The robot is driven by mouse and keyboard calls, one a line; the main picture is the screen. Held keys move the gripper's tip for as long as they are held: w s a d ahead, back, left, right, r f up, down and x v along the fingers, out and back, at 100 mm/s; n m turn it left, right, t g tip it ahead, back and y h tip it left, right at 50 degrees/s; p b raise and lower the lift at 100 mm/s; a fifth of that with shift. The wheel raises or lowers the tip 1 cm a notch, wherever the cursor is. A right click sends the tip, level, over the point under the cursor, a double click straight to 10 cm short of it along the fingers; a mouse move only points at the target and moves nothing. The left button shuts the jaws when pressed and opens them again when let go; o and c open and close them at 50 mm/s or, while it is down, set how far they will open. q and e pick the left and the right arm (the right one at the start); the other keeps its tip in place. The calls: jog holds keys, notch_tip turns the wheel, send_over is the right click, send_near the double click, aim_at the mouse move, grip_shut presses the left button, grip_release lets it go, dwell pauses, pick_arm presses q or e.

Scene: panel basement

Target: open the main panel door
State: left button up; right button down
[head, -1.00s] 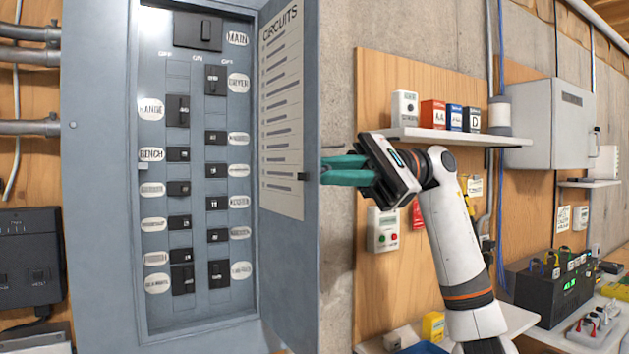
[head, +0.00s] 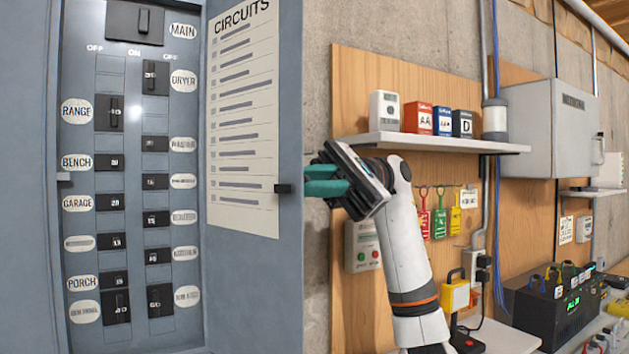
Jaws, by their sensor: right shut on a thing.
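The grey main panel door (head: 243,228) stands swung open to the right of the breaker panel (head: 132,250). Its inner face carries a printed circuits list (head: 243,115). A small black latch (head: 283,188) sits at the door's free edge. My right gripper (head: 310,180) has teal fingers that reach to the door's free edge from the right. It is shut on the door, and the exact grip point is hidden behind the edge. My left gripper is not in view.
A grey wall cabinet (head: 553,128) and a black device (head: 550,308) stand further right.

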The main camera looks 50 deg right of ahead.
jog(key=shift+a+f, duration=0.1)
jog(key=shift+f, duration=0.05)
jog(key=c, duration=1.4)
grip_release()
jog(key=d+p, duration=0.1)
jog(key=d, duration=1.1)
jog(key=shift+s, duration=0.25)
